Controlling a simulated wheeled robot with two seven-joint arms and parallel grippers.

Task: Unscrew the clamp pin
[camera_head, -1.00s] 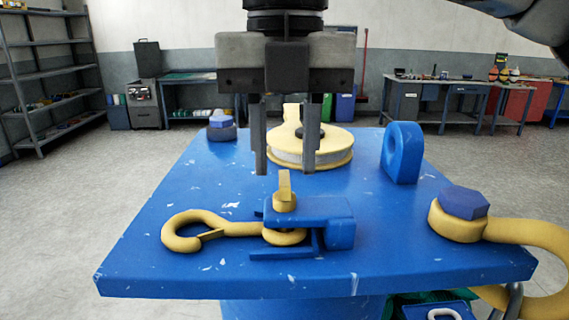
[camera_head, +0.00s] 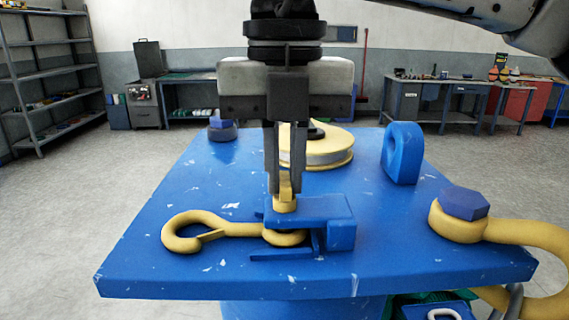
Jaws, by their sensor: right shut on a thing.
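The clamp pin (camera_head: 285,203) is yellow and stands upright on top of the blue clamp (camera_head: 325,210). My right gripper (camera_head: 285,185) comes down from above and is shut on the flat upper tab of the pin, with its two fingers close together around it. The fingers hide part of the tab. A yellow hook (camera_head: 190,232) lies to the left, its eye end reaching under the clamp. My left gripper is not in view.
The blue table plate (camera_head: 150,270) carries the clamp. Behind the gripper stands a yellow and white spool (camera_head: 325,150). A blue ring lug (camera_head: 403,152) and a blue-headed bolt (camera_head: 463,203) with a yellow shackle (camera_head: 530,235) stand to the right. The plate's left front is clear.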

